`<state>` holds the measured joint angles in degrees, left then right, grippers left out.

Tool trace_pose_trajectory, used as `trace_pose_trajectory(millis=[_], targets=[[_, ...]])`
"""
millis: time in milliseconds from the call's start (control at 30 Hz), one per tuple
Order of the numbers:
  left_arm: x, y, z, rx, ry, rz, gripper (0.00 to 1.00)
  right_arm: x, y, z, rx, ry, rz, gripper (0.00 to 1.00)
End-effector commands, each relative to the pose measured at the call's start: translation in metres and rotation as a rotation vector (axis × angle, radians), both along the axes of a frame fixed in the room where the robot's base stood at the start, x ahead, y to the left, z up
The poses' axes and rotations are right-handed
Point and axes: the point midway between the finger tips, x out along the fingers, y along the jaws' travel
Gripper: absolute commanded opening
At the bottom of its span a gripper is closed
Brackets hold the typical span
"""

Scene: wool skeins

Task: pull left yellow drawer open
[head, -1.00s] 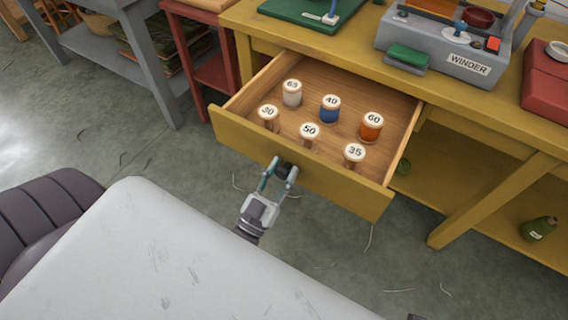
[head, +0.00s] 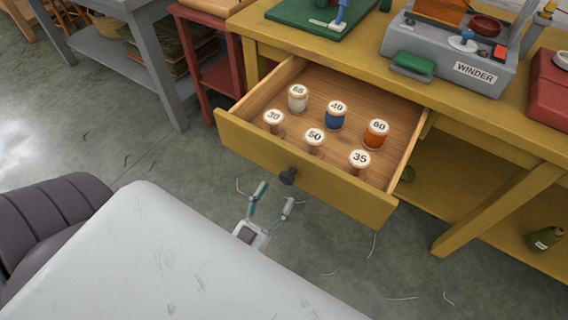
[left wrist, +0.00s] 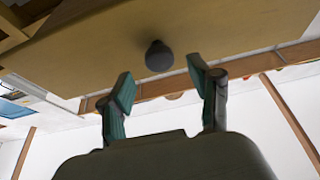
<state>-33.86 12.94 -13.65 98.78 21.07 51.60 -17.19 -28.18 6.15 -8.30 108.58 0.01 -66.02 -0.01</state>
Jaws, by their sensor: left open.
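The yellow drawer (head: 330,185) stands pulled out from the yellow workbench in the head view. Its dark round knob (head: 288,176) sits in the middle of the drawer front. Inside stand several numbered spools, among them a blue one (head: 336,116) and an orange one (head: 376,135). My left gripper (head: 274,201) is open and empty, just in front of the knob and apart from it. In the left wrist view the knob (left wrist: 159,56) shows beyond the two spread fingertips (left wrist: 160,84). My right gripper is not in view.
On the yellow bench (head: 460,109) stand a grey winder (head: 450,60) and a green board (head: 318,16). A red stand (head: 213,65) is left of the drawer. A green bottle (head: 543,238) lies on the bench's lower shelf.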

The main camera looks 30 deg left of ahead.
Motion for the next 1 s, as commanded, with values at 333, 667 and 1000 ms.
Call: trace_pose_trajectory(millis=[333,667,1000], targets=[[-0.054,0.002,-0.023,0.001,0.001,-0.001,0.63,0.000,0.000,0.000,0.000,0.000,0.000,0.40],[-0.061,0.002,-0.025,0.001,-0.001,-0.001,0.63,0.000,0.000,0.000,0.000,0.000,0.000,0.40],[-0.060,0.002,-0.025,0.000,-0.001,-0.001,0.63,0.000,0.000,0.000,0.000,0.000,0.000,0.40]])
